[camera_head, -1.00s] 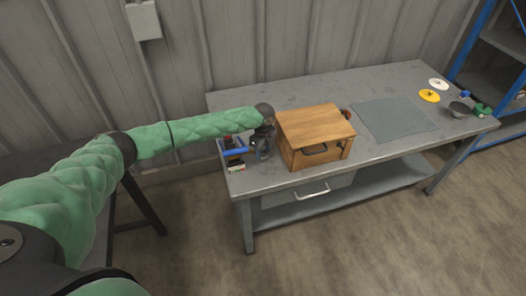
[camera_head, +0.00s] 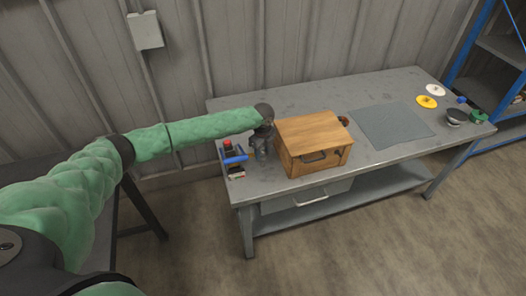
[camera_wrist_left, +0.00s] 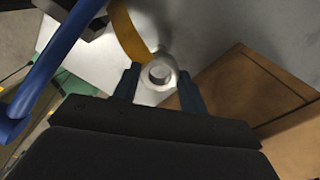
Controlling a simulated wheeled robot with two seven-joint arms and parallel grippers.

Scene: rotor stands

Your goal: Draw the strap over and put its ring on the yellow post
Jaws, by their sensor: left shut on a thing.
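My left gripper (camera_head: 262,146) is at the back left of the table, between the wooden box and a blue-handled item (camera_head: 235,160) with a red part. In the left wrist view its dark fingers (camera_wrist_left: 158,90) are on both sides of a pale metal piece (camera_wrist_left: 160,72) with a round middle, which looks like the ring. A curved yellow-orange band (camera_wrist_left: 131,36) is just beyond it, upper left; I cannot tell whether it is the strap or part of the post. No yellow post shows clearly in the head view. My right gripper is out of view.
The wooden box (camera_head: 313,133) with a dark handle stands close to the right of my gripper. A grey mat (camera_head: 391,124), yellow disc (camera_head: 426,101), white disc (camera_head: 435,90) and dark bowl (camera_head: 456,118) lie farther right on the grey table (camera_head: 290,88).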

